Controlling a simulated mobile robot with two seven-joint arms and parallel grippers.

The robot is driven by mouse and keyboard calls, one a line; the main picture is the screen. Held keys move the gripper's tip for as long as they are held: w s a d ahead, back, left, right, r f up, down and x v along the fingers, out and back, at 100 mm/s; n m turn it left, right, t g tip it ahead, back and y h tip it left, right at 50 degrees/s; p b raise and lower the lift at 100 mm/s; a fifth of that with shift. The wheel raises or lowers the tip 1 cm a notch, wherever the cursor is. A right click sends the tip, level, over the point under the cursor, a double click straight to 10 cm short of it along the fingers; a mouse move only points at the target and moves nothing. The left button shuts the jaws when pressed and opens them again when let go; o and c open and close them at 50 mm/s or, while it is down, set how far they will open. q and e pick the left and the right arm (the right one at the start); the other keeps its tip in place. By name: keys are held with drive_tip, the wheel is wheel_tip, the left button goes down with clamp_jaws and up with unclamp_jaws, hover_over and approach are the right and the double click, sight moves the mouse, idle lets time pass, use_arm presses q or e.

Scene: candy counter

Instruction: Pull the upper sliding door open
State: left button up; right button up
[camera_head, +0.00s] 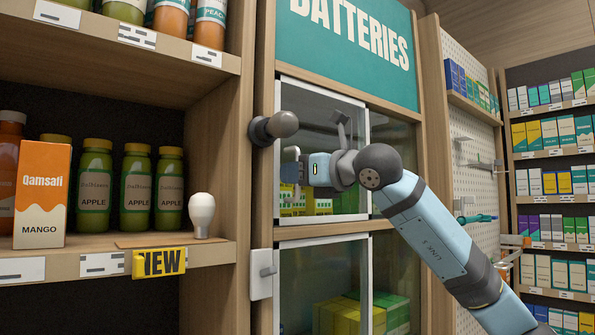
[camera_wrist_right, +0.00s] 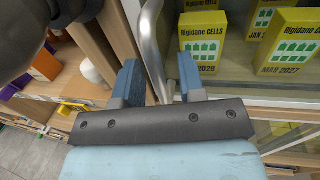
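The upper sliding door (camera_head: 320,90) is a white-framed glass panel below the BATTERIES sign, with its left edge against the wooden post. Its pale metal bar handle (camera_head: 291,151) stands near that left edge. My right gripper (camera_head: 292,172) is at the handle, with its arm coming from the lower right. In the right wrist view, my right gripper (camera_wrist_right: 157,82) is open, and the handle (camera_wrist_right: 150,45) runs between its two blue fingers. A gap shows beside the left finger; contact with the right finger cannot be told. My left gripper is not in view.
A dark round knob (camera_head: 284,124) sticks out from the post just above my right gripper. Yellow battery boxes (camera_wrist_right: 203,38) stand behind the glass. A juice shelf (camera_head: 100,262) juts out at left.

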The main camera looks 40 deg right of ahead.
clamp_jaws()
drive_tip(key=w+d, duration=0.1)
drive_tip(key=d, duration=2.1)
drive_tip(key=shift+w+d, duration=0.15)
drive_tip(key=shift+w, duration=0.2)
